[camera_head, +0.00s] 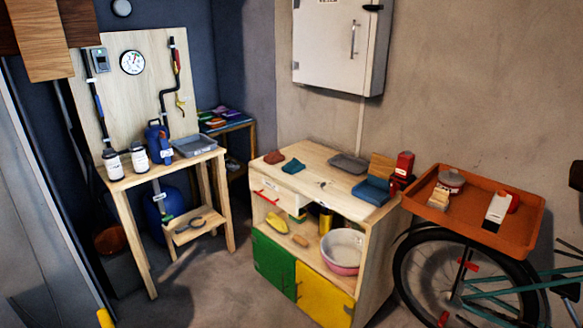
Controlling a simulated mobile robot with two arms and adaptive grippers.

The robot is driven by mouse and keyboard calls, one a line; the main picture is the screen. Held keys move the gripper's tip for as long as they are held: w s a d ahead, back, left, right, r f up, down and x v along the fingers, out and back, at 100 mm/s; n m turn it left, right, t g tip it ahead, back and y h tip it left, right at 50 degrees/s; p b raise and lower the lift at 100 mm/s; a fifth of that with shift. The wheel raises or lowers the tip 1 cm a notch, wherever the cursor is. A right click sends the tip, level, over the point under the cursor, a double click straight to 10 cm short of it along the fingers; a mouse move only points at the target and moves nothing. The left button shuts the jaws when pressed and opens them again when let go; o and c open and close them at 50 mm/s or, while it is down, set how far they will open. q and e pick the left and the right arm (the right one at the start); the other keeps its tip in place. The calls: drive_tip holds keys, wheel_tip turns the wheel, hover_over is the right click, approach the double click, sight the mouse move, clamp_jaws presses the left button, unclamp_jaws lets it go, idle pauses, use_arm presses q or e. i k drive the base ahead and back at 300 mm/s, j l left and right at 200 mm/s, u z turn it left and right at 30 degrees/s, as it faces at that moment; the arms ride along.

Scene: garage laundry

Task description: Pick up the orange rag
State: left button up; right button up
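Nothing covers the orange-red cloth. I cannot make out either of my grippers in the head view, and nothing is seen touching the cloth.
A workbench (178,172) with bottles stands left. A bicycle wheel (402,270) and an orange tray (530,218) are right. Floor between bench and cabinet looks clear.

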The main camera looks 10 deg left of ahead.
sight(274, 158)
drive_tip(key=i+j+z, duration=0.1)
drive_tip(key=i+j, duration=0.2)
drive_tip(key=i, duration=0.25)
drive_tip(key=i+j+z, duration=0.1)
drive_tip(key=i+j, duration=0.2)
drive_tip(key=i, duration=0.3)
drive_tip(key=i+j, duration=0.35)
drive_tip(key=i, duration=0.2)
drive_tip(key=z, duration=0.05)
